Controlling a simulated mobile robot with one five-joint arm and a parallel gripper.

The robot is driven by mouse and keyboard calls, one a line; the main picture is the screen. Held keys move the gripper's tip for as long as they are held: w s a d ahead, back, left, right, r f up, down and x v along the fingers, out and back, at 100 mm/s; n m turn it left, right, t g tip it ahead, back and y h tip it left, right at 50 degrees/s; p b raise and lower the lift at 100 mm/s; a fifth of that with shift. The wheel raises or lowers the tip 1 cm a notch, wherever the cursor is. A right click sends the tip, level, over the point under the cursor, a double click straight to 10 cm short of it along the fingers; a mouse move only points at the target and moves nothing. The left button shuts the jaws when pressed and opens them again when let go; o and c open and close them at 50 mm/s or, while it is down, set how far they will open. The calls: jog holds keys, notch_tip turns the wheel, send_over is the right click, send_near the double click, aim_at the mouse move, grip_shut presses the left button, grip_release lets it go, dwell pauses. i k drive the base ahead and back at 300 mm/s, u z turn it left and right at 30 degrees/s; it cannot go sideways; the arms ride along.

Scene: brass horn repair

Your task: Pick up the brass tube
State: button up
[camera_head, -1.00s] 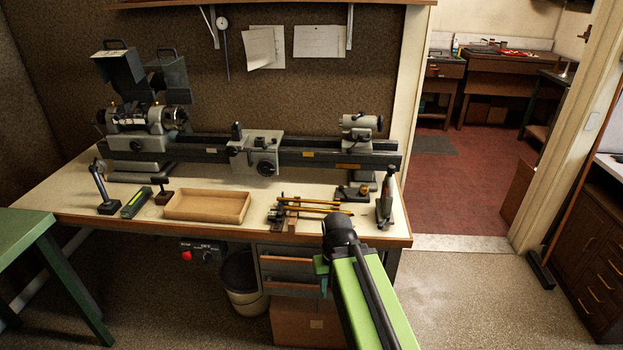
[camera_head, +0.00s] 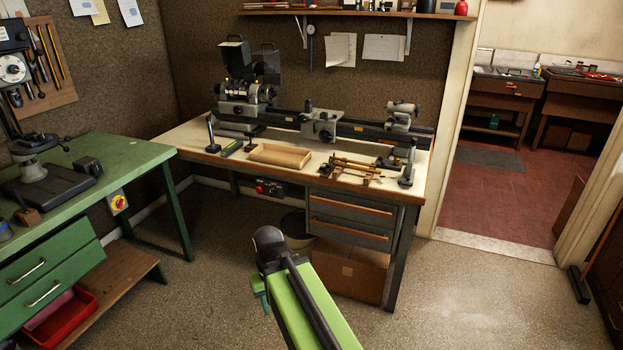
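Thin brass-coloured tubes (camera_head: 356,163) lie side by side on small dark supports at the front right of the lathe bench. They are too small in the picture to tell which one is the brass tube. My green arm with its dark rounded joint reaches up from the bottom of the picture, in front of the bench and well short of the tubes. My gripper's fingers do not show.
The lathe (camera_head: 322,125) stands along the back of the bench (camera_head: 195,131). A shallow wooden tray (camera_head: 280,155) lies left of the tubes. A green workbench (camera_head: 125,155) stands at left. A cardboard box (camera_head: 350,270) and a bin (camera_head: 297,230) sit under the lathe bench. The floor in front is clear.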

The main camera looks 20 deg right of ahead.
aim_at(341, 160)
jog(key=u, duration=0.65)
jog(key=i, duration=2.2)
jog(key=z, duration=0.85)
jog(key=i, duration=1.05)
jog(key=z, duration=0.75)
